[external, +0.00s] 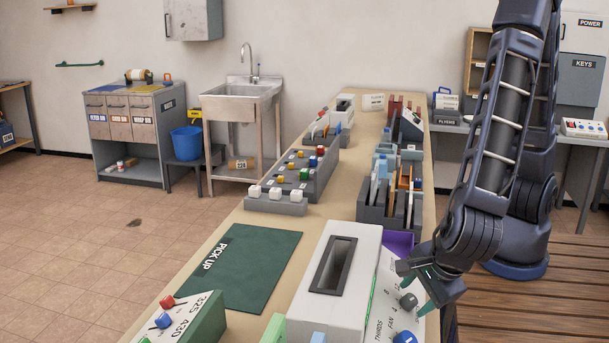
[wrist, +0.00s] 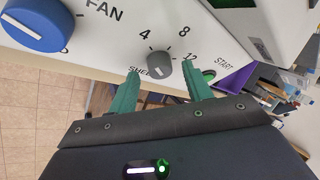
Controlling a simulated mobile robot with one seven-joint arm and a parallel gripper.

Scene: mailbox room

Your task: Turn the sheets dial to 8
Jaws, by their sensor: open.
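The sheets dial (wrist: 159,62) is a small grey knob with a white mark on a white panel, with 4, 8 and 12 printed around it. The mark shows on the side nearer my gripper; I cannot tell its exact setting. Its label is partly cut off, reading "SHEE". In the external view the grey dial (external: 408,300) sits on the sloped panel of the white machine. My gripper (wrist: 161,72) is open, with its green fingertips on either side of the dial and nothing held. In the external view my gripper (external: 418,287) is at the panel; contact cannot be told.
A large blue fan dial (wrist: 36,20) lies left of the grey dial. A green start button (wrist: 209,73) is close by the right finger. A purple tray (external: 398,243) stands behind the panel. The white machine (external: 308,297) fills the near table; a green mat (external: 240,265) lies left.

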